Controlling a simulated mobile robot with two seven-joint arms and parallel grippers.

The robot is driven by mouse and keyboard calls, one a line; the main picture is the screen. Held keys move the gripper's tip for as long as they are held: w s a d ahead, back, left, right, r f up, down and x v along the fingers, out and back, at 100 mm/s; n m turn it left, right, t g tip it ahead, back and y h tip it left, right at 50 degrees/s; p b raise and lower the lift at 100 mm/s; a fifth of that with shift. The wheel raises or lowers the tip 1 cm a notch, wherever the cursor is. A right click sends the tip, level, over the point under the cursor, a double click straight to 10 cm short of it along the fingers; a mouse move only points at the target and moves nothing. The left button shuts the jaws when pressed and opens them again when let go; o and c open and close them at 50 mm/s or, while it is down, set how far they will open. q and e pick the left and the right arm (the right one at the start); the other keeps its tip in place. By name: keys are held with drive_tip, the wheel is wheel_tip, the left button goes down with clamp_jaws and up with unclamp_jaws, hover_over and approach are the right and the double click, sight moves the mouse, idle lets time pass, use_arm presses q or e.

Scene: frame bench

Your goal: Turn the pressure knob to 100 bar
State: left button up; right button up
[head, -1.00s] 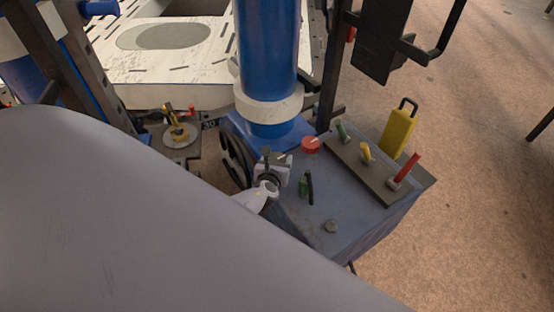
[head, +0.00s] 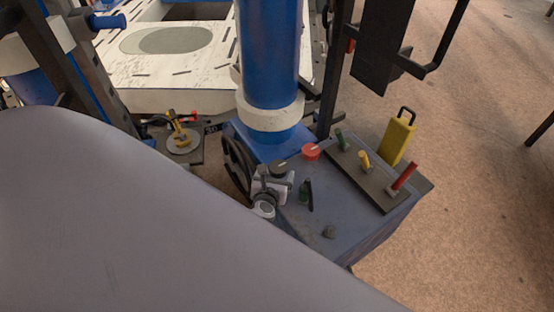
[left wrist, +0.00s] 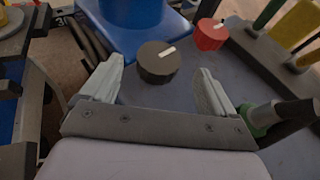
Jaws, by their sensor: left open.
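A dark round knob (head: 279,167) with a white pointer mark stands on the blue-grey bench top (head: 335,205). It also shows in the left wrist view (left wrist: 158,64), beyond and between the fingertips. A red knob (head: 311,152) with a white mark sits to its right, also in the left wrist view (left wrist: 209,35). I cannot read any scale or label, so I cannot tell which knob is for pressure. My left gripper (head: 268,182) is open and empty beside the dark knob; the wrist view (left wrist: 160,75) shows its fingers apart, not closed on it. My right gripper is not in view.
A black handwheel (head: 237,165) and a blue column (head: 268,60) stand close to the left gripper. A dark plate (head: 372,182) carries green, yellow and red levers. A green-and-black handle (head: 306,194) and a small grey knob (head: 329,231) stand nearer the front.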

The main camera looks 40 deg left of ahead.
use_arm(q)
drive_tip(key=shift+s+d+r, duration=0.25)
drive_tip(key=shift+s+d, duration=0.05)
drive_tip(key=shift+s, duration=0.3)
drive_tip(key=s+d+f+n+g+h, duration=0.1)
drive_tip(key=s+d+n+g+h, duration=0.4)
drive_tip(key=s+n, duration=0.9)
drive_tip(key=s+d+r+n+t+h, duration=0.2)
drive_tip(key=s+d+r+n, duration=0.4)
drive_tip(key=n, duration=0.9)
drive_tip(key=shift+d+r+t+h, duration=0.15)
drive_tip(key=shift+r+t+h, duration=0.2)
drive_tip(key=shift+r, duration=0.3)
